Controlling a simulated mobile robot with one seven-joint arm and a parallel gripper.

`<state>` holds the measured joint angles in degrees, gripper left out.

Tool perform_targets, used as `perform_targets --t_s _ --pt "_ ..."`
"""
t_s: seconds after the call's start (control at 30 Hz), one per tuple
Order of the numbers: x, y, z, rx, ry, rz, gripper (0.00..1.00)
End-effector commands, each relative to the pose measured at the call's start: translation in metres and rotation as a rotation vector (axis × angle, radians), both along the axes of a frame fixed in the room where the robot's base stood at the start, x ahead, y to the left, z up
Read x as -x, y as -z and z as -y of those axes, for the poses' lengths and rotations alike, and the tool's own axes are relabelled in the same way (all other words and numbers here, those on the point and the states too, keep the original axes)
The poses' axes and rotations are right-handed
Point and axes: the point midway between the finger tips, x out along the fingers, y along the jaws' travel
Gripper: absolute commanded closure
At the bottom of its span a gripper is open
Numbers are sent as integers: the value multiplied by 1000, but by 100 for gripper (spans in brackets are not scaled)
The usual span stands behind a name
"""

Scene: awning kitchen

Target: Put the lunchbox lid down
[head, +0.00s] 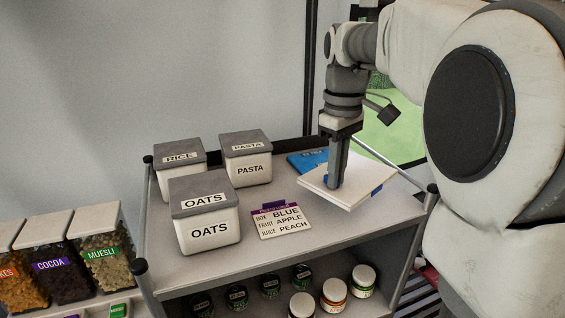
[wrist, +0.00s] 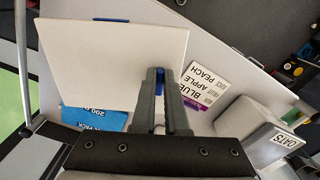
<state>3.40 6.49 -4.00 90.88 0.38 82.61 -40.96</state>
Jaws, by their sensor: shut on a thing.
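The lunchbox lid (head: 355,178) is a flat white square panel with a blue clip at its edge. It is held at that clip, slightly tilted, over the right part of the grey cart top. My gripper (head: 334,184) points down and is shut on the lid's edge. In the wrist view the lid (wrist: 112,62) fills the upper left, and my gripper's fingers (wrist: 160,78) close on the blue clip. Whether the lid touches the surface below cannot be told.
The cart top (head: 375,220) also carries tubs of rice (head: 180,172), pasta (head: 248,168) and oats (head: 208,228), a note card (head: 283,220) and a blue packet (head: 308,161) partly behind the lid. The front right is clear. Jars (head: 333,292) stand on the lower shelf.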

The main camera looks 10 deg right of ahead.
Motion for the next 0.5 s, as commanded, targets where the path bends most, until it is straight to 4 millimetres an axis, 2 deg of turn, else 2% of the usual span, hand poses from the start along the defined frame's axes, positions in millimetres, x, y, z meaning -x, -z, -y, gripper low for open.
perform_targets --t_s 0.13,0.37,0.5 --pt "-7 7 -2 0 -1 -1 100" --pt "-6 39 -2 0 0 -1 100" --pt "-7 45 -1 -1 0 1 100"
